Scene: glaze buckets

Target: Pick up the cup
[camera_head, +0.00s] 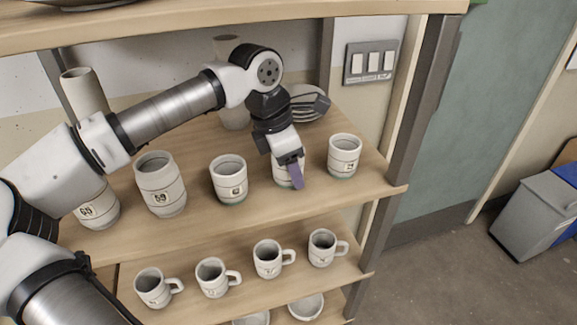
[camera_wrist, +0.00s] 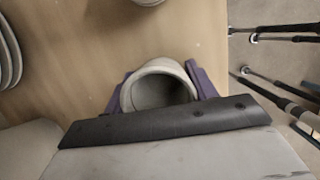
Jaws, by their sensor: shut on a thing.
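The cup (camera_head: 281,179) is a light grey, speckled, handleless vessel on the upper wooden shelf, between two similar vessels. My gripper (camera_head: 293,176) reaches down to it from above, and a purple finger hides part of its side. In the wrist view the cup's round rim (camera_wrist: 160,67) and hollow inside show between the two purple fingers, one on each side. My gripper (camera_wrist: 160,88) is shut on the cup. The cup looks upright; I cannot tell whether its base touches the shelf.
Similar vessels stand left (camera_head: 228,180) and right (camera_head: 344,156) of the cup, close by. A larger numbered vessel (camera_head: 160,185) is further left. Stacked dishes (camera_head: 308,103) and a tall vessel stand behind. Handled mugs (camera_head: 268,258) line the shelf below. A grey post (camera_head: 420,100) bounds the right.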

